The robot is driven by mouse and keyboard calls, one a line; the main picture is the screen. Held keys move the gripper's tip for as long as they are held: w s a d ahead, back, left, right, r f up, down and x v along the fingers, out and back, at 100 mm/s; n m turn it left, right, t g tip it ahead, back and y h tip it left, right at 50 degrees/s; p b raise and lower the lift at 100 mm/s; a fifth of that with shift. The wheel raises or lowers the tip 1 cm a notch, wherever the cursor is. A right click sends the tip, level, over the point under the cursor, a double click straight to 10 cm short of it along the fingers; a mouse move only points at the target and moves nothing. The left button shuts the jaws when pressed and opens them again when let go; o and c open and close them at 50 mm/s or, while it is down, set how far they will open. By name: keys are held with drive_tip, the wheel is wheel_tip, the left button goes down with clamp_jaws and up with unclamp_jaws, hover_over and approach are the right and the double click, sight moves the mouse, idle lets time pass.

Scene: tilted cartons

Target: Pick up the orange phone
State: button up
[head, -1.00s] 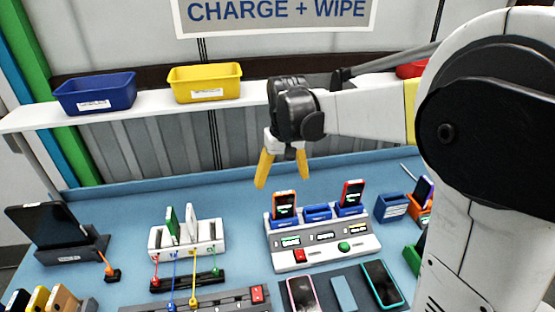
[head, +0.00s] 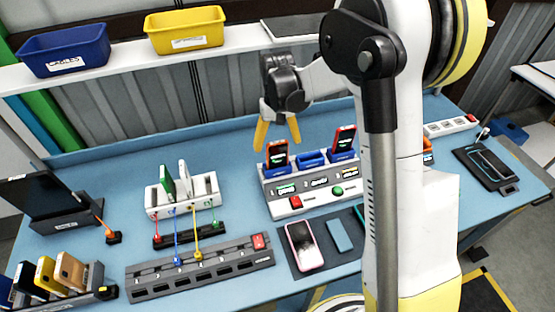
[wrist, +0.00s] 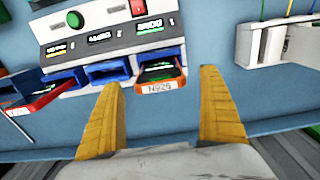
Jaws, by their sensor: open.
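The orange phone (head: 277,155) stands tilted in the left blue slot of the white charging dock (head: 284,208), its dark screen lit in part. My gripper (head: 277,141) is open and empty, its yellow fingers pointing down just above and behind the phone in the head view. In the wrist view the orange phone (wrist: 160,87) shows its top edge with a white label, between and beyond the spread fingers (wrist: 160,95). Neither finger visibly touches it. Its lower part is hidden in the slot.
A red phone (head: 343,140) stands in the dock's right slot; the middle slot (head: 311,158) is empty. A white rack (head: 157,205) with upright devices is to the left. A pink phone (head: 303,246) lies in front. Blue table (head: 110,175) is bare behind.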

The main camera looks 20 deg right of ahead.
drive_tip(key=shift+f, duration=0.9)
drive_tip(key=c, duration=1.4)
drive_tip(key=shift+w+r, duration=0.1)
drive_tip(key=shift+r, duration=0.05)
wheel_tip(320, 180, up, 4)
drive_tip(key=shift+r+p, duration=0.1)
drive_tip(key=shift+p, duration=0.25)
drive_tip(key=s+d+r, duration=0.1)
drive_tip(key=d+r, duration=0.2)
drive_tip(key=d, duration=0.2)
drive_tip(key=s+d+r+p, duration=0.1)
drive_tip(key=s+d+r, duration=0.1)
drive_tip(key=d, duration=0.4)
drive_tip(key=shift+s+d+r, duration=0.15)
drive_tip(key=shift+s+r, duration=0.1)
drive_tip(key=shift+r, duration=0.6)
